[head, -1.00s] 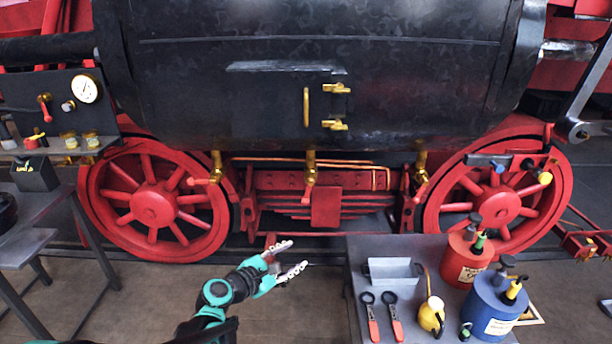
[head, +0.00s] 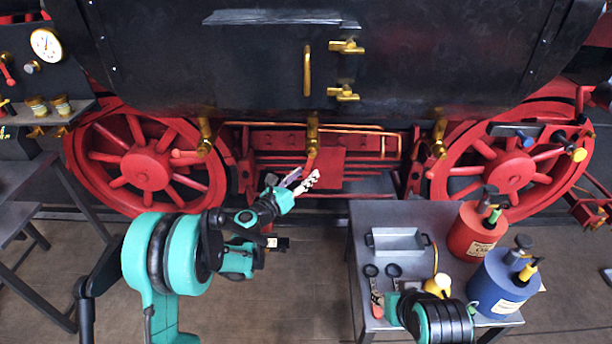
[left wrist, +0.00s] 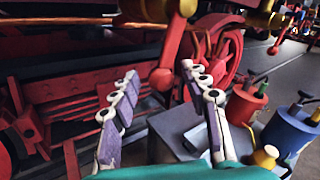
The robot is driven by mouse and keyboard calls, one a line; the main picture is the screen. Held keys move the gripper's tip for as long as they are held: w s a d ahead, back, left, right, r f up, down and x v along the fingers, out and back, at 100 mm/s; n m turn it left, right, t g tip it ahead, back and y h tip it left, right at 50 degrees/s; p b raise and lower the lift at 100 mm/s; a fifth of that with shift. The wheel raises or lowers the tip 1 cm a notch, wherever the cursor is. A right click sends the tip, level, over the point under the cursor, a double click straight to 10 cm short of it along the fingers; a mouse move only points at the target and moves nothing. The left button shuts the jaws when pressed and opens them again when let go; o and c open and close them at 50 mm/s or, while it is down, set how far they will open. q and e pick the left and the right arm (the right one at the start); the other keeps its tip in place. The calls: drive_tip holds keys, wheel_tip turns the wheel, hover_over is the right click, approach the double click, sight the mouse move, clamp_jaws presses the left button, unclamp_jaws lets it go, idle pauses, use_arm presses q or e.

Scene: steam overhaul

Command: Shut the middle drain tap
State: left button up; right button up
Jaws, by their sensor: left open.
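The middle drain tap (head: 312,138) is a brass body under the black cylinder. Its red lever hangs down from it, and in the left wrist view the red lever (left wrist: 170,45) ends in a round knob. My left gripper (head: 305,176) is open just below the tap. In the left wrist view the left gripper (left wrist: 158,72) has its fingers on either side of the knob, which appears between the tips; I cannot tell whether they touch. In the head view the gripper partly hides the lever's lower end. My right gripper is not visible.
A left tap (head: 205,138) has its lever pointing left; a right tap (head: 438,138) stands near the right wheel. A grey table (head: 365,215) at front right holds a tray (head: 397,240), a red can (head: 475,235) and a blue can (head: 495,285). Part of my right arm is over it.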

use_arm(q)
drive_tip(key=shift+w+d, duration=0.35)
drive_tip(key=shift+w, duration=0.1)
drive_tip(key=shift+c, duration=0.3)
clamp_jaws()
drive_tip(key=shift+a+r, duration=0.1)
